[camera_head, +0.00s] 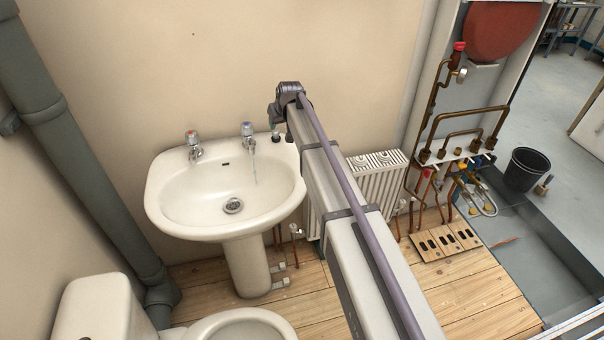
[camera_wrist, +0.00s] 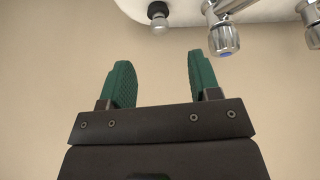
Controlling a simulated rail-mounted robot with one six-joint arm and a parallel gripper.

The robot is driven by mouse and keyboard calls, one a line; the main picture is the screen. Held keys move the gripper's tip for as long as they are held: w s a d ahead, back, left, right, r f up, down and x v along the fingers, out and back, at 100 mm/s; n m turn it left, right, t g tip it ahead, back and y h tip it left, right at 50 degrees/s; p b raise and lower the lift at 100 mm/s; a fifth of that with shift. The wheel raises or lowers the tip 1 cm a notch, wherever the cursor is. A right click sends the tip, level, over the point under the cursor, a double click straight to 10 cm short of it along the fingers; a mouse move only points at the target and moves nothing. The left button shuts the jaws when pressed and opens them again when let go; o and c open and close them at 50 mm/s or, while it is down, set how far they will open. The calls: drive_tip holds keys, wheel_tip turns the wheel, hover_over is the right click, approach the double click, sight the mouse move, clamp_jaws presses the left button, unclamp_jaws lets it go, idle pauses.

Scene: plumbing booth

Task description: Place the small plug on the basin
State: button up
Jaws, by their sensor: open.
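The white basin (camera_head: 172,190) stands against the wall on a pedestal, and its edge (camera_wrist: 190,12) shows at the top of the wrist view. A small dark-topped piece, which looks like the plug (camera_wrist: 158,13), is at the basin's edge, with a pale grey lower part. It also shows as a dark spot at the basin's back right corner (camera_head: 276,137) in the head view. My gripper (camera_wrist: 158,72) has two green fingers, apart and with nothing between them. The plug is beyond the fingertips, between their lines. In the head view the fingers are hard to make out.
Two taps stand on the basin's back rim: a red-topped one (camera_head: 193,143) and a blue-topped one (camera_head: 248,134) with water running. Chrome tap parts (camera_wrist: 223,38) are right of my fingers in the wrist view. A radiator (camera_head: 380,185) and copper pipes (camera_head: 440,130) stand to the right.

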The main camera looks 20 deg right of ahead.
drive_tip(key=s+f+m+g, duration=0.1)
drive_tip(key=s+g, duration=0.5)
drive_tip(key=s, duration=3.5)
drive_tip(key=shift+a+f+m+h, duration=0.3)
drive_tip(key=shift+f+h, duration=0.1)
drive_tip(key=shift+f, duration=0.25)
